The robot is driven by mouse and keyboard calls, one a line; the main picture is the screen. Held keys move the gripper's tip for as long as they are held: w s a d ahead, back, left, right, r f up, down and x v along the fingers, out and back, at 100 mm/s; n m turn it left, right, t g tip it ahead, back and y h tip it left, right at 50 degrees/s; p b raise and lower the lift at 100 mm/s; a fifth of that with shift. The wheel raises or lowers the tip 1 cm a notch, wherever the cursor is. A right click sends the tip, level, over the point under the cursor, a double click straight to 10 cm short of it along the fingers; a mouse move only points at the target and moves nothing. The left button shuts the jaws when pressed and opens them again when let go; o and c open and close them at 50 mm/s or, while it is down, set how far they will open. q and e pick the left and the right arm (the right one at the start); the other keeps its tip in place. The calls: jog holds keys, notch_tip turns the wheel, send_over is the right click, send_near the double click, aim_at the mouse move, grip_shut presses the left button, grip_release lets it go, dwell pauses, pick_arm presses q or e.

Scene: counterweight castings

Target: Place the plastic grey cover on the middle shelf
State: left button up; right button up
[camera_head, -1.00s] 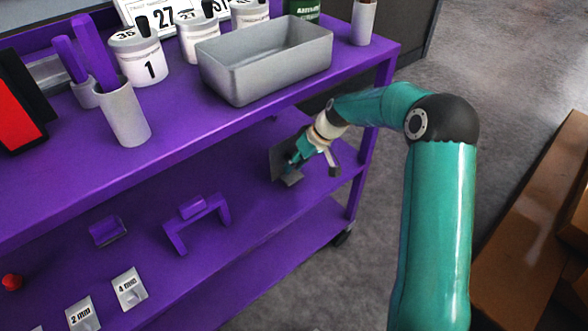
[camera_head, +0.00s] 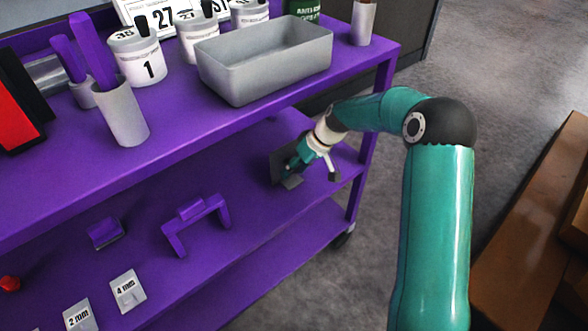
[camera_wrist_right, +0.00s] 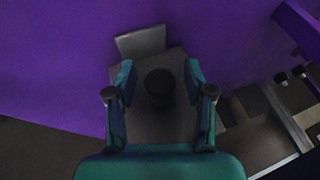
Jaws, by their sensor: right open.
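The grey cover (camera_head: 291,183) rests on the purple middle shelf (camera_head: 250,190), near its right end. It looks like a flat plate with a bent, lighter flap, partly hidden by my right gripper (camera_head: 293,163). In the right wrist view, the dark grey plate of the cover (camera_wrist_right: 150,125) lies below and between the fingers, with a dark round knob on it. The right gripper (camera_wrist_right: 160,82) is open, one finger on each side of the knob, with gaps visible. Whether a finger touches the plate cannot be told. My left gripper is not in view.
A purple bracket (camera_head: 197,224) and white labels (camera_head: 128,290) occupy the middle shelf further left. Above, the top shelf holds a grey bin (camera_head: 265,65), white tubs and a grey cup (camera_head: 121,112). A purple post (camera_head: 366,165) stands right of the gripper.

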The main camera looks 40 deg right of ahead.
jog(key=s+d+r+p, duration=0.2)
jog(key=s+d+r, duration=0.2)
jog(key=s+d, duration=0.5)
jog(key=shift+s+d+r, duration=0.25)
jog(key=shift+s+r, duration=0.05)
jog(key=shift+s, duration=0.65)
